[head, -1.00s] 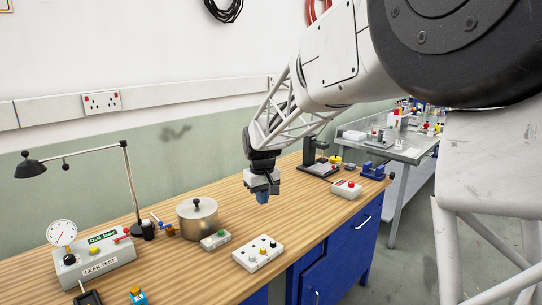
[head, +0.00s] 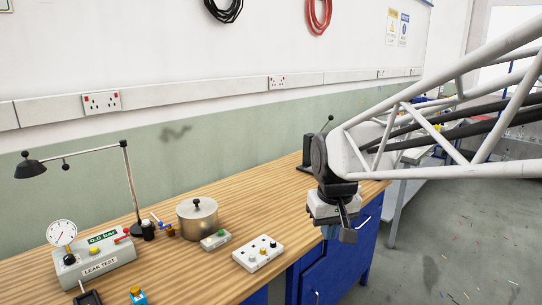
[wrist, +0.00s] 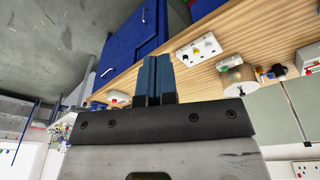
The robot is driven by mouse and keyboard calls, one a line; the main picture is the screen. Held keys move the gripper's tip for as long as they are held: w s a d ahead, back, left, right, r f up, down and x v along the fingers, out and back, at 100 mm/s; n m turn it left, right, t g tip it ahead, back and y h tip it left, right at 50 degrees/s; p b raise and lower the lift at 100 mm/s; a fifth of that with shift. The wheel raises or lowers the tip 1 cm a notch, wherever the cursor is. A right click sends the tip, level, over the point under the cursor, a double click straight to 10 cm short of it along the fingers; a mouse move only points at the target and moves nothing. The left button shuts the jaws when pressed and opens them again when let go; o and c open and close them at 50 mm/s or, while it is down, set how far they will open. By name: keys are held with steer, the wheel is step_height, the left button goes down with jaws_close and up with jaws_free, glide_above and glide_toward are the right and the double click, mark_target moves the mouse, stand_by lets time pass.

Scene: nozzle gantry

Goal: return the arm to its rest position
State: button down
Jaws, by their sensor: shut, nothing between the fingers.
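My gripper (head: 349,235) hangs at the right part of the wooden bench (head: 262,196), by its front edge, in the head view. In the wrist view its two blue fingers (wrist: 154,76) are together with nothing between them. The arm reaches in from the right side of the head view and covers part of the bench's right end.
On the bench are a white button box (head: 258,253), a small box with a green button (head: 215,240), a metal pot (head: 197,218), a leak test unit (head: 95,262) and a lamp (head: 128,185). Blue drawers (head: 335,262) stand below.

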steer(key=s+d+f+m, duration=0.1)
steer(key=s+d+f, duration=0.1)
steer(key=s, duration=0.7)
steer(key=s+d+f+m, duration=0.1)
steer(key=s+d, duration=0.3)
steer(key=s, duration=0.6)
steer(key=shift+f+m+t, duration=0.3)
steer(key=shift+f+m, duration=0.1)
steer(key=shift+f, duration=0.4)
